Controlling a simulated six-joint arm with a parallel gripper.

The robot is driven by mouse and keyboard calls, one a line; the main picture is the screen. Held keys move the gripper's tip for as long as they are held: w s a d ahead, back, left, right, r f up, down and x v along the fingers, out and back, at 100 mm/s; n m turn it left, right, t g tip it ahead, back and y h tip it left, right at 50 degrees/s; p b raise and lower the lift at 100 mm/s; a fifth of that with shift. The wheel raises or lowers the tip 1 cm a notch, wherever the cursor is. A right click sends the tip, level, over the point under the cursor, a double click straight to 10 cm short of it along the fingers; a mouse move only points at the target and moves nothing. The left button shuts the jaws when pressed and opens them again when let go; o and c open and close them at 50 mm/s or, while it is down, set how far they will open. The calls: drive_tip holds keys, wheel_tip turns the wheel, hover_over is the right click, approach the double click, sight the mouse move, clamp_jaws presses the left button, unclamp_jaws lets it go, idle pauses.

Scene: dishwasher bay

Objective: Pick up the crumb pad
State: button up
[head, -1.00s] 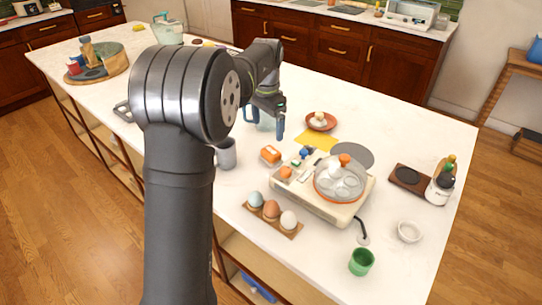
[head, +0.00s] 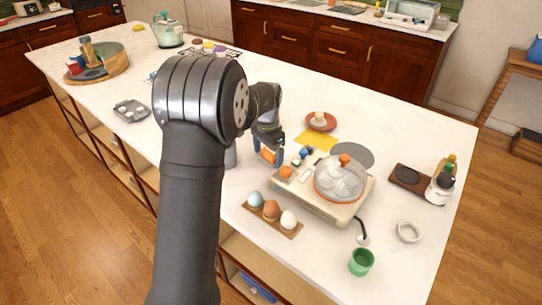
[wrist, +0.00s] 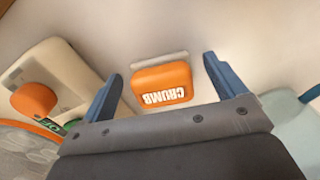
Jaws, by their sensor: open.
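The crumb pad (wrist: 162,86) is an orange block with white "CRUMB" lettering and a pale strip along one edge. It lies on the white counter, and its orange top also shows in the head view (head: 267,156), partly behind my gripper. My gripper (wrist: 157,76) is open, with its blue fingers on either side of the pad in the wrist view. I see a gap between each finger and the pad, and cannot tell the height exactly. In the head view my gripper (head: 269,151) is right over the pad, left of the egg cooker.
The cream egg cooker (head: 320,200), with an orange knob and clear lid, stands close on the right. An egg board (head: 283,229) lies in front. A yellow sheet (head: 316,140) lies behind. A grey cup (head: 231,157) is mostly hidden behind my arm.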

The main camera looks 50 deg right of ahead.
drive_tip(key=c, duration=1.1)
drive_tip(key=shift+o, duration=0.2)
